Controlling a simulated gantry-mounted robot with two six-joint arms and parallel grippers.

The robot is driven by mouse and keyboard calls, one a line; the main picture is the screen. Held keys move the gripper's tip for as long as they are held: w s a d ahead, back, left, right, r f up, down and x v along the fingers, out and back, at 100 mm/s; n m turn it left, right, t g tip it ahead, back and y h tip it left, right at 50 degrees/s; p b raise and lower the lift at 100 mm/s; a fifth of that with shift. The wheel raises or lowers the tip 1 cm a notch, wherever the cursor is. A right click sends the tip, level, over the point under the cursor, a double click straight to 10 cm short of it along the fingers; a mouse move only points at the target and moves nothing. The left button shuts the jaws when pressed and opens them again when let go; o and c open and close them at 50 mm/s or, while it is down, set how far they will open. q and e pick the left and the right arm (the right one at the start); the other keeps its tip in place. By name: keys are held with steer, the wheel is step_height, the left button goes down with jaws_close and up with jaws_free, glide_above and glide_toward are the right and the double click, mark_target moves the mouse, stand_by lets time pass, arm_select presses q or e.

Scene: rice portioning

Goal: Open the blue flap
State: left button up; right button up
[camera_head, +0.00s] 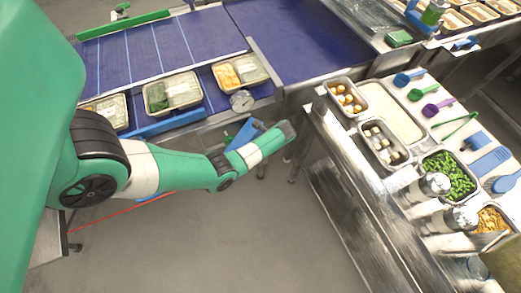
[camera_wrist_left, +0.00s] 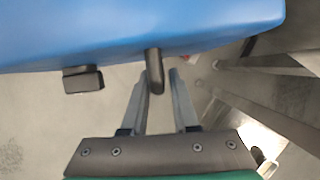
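In the left wrist view a large smooth blue panel (camera_wrist_left: 130,30), which looks like the blue flap, fills the top. A dark peg (camera_wrist_left: 155,72) sticks out from its lower edge. My left gripper (camera_wrist_left: 159,80) is open and empty, its two grey fingers pointing at the panel. The peg's end shows between the fingertips, with a gap on each side. I cannot tell how deep it lies. In the head view a small blue piece (camera_head: 243,132) shows behind my left arm, below the conveyor. The fingers are hidden there. My right gripper is in neither view.
A second dark block (camera_wrist_left: 83,80) sits under the panel, left of the peg. A blue conveyor (camera_head: 300,40) carries several filled trays (camera_head: 172,92). A round dial (camera_head: 242,100) sits at its edge. A steel counter (camera_head: 335,135) with food pans stands at the right. Grey floor is open below.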

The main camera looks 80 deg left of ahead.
arm_select(q)
steer(key=shift+o, duration=1.1)
steer(key=p+v, duration=0.4)
steer(key=v, duration=0.7)
steer(key=shift+r, duration=0.35)
steer(key=shift+d, duration=0.1)
